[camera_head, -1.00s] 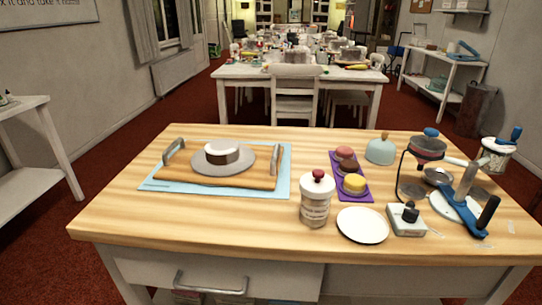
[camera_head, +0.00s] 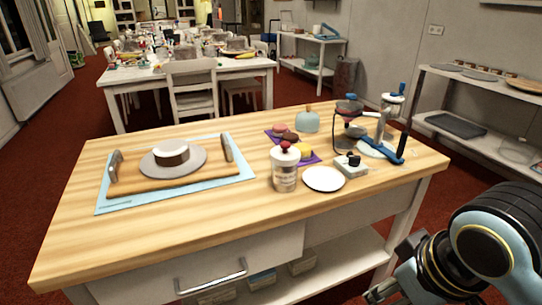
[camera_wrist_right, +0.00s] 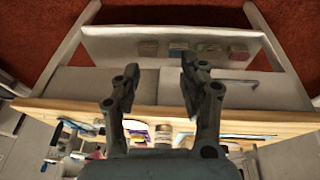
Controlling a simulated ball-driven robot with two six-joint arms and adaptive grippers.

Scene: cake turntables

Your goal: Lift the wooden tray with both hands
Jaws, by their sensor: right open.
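The wooden tray (camera_head: 180,183) lies on a light blue mat (camera_head: 112,205) at the left of the table top. Its upright grey handles stand at the left end (camera_head: 116,166) and the right end (camera_head: 227,148). A round grey board (camera_head: 196,163) on the tray bears a small white-topped brown cake (camera_head: 172,152). My right gripper (camera_wrist_right: 160,68) is open and empty, with its two fingers apart in the right wrist view. In the head view it is low at the right, in front of the table and well away from the tray. My left gripper is out of view.
On the wooden table (camera_head: 130,235) right of the tray stand a white jar (camera_head: 285,172), a white plate (camera_head: 323,179), a small scale-like box (camera_head: 350,165) and a blue-handled stand (camera_head: 385,147). Shelves (camera_head: 480,75) stand at the right. The table's front left is clear.

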